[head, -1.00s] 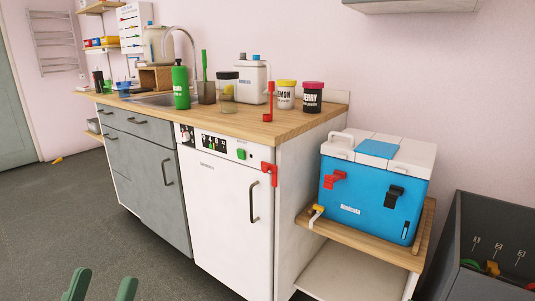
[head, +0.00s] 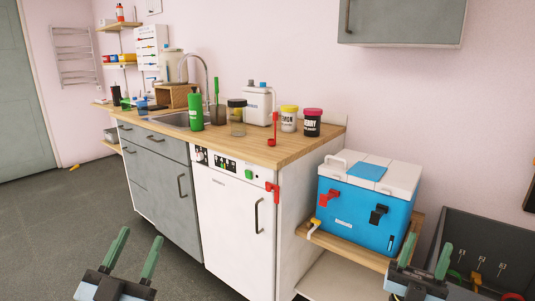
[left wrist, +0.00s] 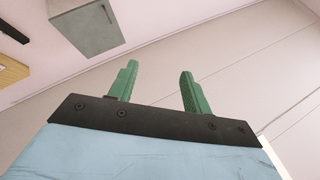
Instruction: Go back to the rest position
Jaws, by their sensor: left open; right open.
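My left gripper (head: 134,254) is at the lower left of the head view, in front of the grey cabinets, with its two green fingers apart and nothing between them. It also shows in the left wrist view (left wrist: 157,88), empty, with wall and ceiling behind it. My right gripper (head: 425,258) is at the lower right of the head view, in front of the dark bin, with its green fingers apart and nothing seen between them. Neither gripper appears to touch anything.
A wooden counter (head: 232,145) with bottles and jars runs above the white dishwasher (head: 228,220). A blue cooler (head: 350,225) sits on a low wooden shelf (head: 345,251) beside it. A dark bin (head: 470,225) stands at right. A wall cabinet (head: 400,25) hangs above. Grey floor is open at left.

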